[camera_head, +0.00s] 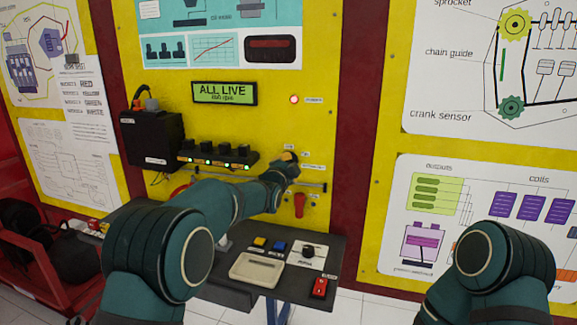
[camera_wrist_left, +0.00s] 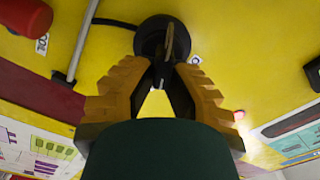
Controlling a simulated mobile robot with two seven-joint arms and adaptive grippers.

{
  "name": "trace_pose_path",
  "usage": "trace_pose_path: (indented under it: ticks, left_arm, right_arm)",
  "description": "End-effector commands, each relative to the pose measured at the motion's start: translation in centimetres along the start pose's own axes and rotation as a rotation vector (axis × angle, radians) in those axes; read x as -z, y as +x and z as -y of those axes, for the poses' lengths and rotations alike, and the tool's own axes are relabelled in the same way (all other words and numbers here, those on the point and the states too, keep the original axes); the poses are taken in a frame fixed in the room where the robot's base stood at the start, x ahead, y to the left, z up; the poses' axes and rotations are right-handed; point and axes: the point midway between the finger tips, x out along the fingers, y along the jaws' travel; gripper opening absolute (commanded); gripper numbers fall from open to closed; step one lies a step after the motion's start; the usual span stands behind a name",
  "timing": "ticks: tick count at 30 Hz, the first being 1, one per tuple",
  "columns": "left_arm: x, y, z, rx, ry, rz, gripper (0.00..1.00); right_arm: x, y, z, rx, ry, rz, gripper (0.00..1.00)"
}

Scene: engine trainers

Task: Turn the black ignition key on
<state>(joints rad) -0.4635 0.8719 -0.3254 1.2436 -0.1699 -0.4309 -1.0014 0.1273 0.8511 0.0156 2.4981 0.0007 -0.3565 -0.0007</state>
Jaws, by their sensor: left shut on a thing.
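The black ignition key (camera_wrist_left: 168,42) stands edge-on in its round black switch (camera_wrist_left: 150,36) on the yellow panel. In the left wrist view my left gripper (camera_wrist_left: 163,70) has its two orange fingers closed together at the key's near end, shut on it. In the head view the left gripper (camera_head: 289,163) is up against the panel and mostly covers the key and switch. My right arm (camera_head: 490,262) shows at the lower right; its gripper is out of view.
A display (camera_head: 225,92) reads "ALL LIVE" above a row of black coils (camera_head: 217,155) with green lights. A red light (camera_head: 294,99) glows on the panel. A red knob (camera_head: 299,204) sits below the switch. A dark console (camera_head: 322,250) with buttons stands below my left arm.

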Motion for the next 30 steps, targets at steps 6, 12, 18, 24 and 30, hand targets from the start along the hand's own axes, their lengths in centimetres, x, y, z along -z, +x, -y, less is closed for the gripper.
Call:
trace_pose_path:
  ticks: [6, 12, 18, 24, 30]
  left_arm:
    - [0.0, 0.0, 0.2, 0.004, 0.000, -0.001, 0.44]
    - [0.0, 0.0, 0.1, 0.002, -0.001, -0.001, 0.44]
    - [0.1, -0.4, 0.1, 0.002, -0.001, -0.001, 0.44]
    - [0.1, -2.5, 0.1, 0.000, -0.001, -0.001, 0.44]
    - [0.1, -5.7, 0.1, 0.001, -0.002, 0.000, 0.44]
  right_arm:
    - [0.0, 0.0, 0.0, 0.000, 0.000, 0.000, 0.00]
    - [0.0, 0.0, 0.0, 0.000, 0.000, 0.000, 0.00]
    - [0.0, 0.0, 0.0, 0.000, 0.000, 0.000, 0.00]
    - [0.0, 0.0, 0.0, 0.000, 0.000, 0.000, 0.00]
    - [0.0, 0.0, 0.0, 0.000, 0.000, 0.000, 0.00]
